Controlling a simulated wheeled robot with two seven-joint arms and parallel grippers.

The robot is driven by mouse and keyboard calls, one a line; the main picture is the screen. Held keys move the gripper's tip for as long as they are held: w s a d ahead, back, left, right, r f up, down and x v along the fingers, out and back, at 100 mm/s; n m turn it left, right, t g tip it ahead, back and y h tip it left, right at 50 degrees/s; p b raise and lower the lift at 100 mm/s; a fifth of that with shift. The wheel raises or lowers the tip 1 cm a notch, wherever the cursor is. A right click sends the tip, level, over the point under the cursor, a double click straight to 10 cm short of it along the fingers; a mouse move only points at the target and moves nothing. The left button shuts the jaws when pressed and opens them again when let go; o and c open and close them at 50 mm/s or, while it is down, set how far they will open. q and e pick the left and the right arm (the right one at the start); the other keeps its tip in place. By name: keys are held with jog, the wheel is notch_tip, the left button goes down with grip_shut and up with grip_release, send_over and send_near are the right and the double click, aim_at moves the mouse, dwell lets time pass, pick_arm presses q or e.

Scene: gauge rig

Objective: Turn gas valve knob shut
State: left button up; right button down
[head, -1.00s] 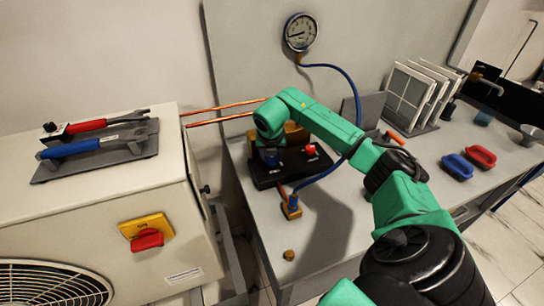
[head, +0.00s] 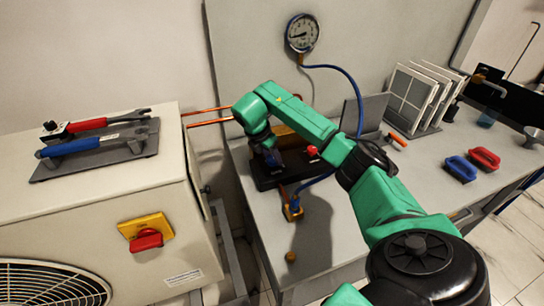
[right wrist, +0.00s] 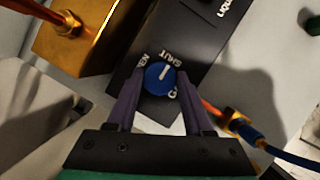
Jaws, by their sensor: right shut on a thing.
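The gas valve knob (right wrist: 160,78) is a round blue knob with a white pointer line, on a black manifold block (head: 262,178). In the right wrist view its line points up, tilted slightly right, toward the printed word SHUT; other lettering around it is partly hidden. My right gripper (right wrist: 162,84) is shut on the knob, one dark finger on each side. In the head view my right gripper (head: 270,155) is at the left part of the block and largely hides the knob. A red knob (head: 312,151) is on the block's right part. My left gripper is out of view.
A gauge (head: 301,33) hangs on the back panel, its blue hose (head: 357,95) curving down to a brass fitting (head: 292,209). A brass cap (head: 291,257) stands in front. Blue and red clamps (head: 460,168) lie right. An outdoor unit (head: 80,215) carries tools, left.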

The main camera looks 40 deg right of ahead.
jog(key=shift+r, duration=0.1)
dwell(0.4)
jog(key=shift+c, duration=1.4)
grip_release()
jog(key=p+v, duration=0.2)
jog(key=v, duration=1.2)
jog(key=shift+a+r+p, duration=0.2)
jog(key=shift+p, duration=0.2)
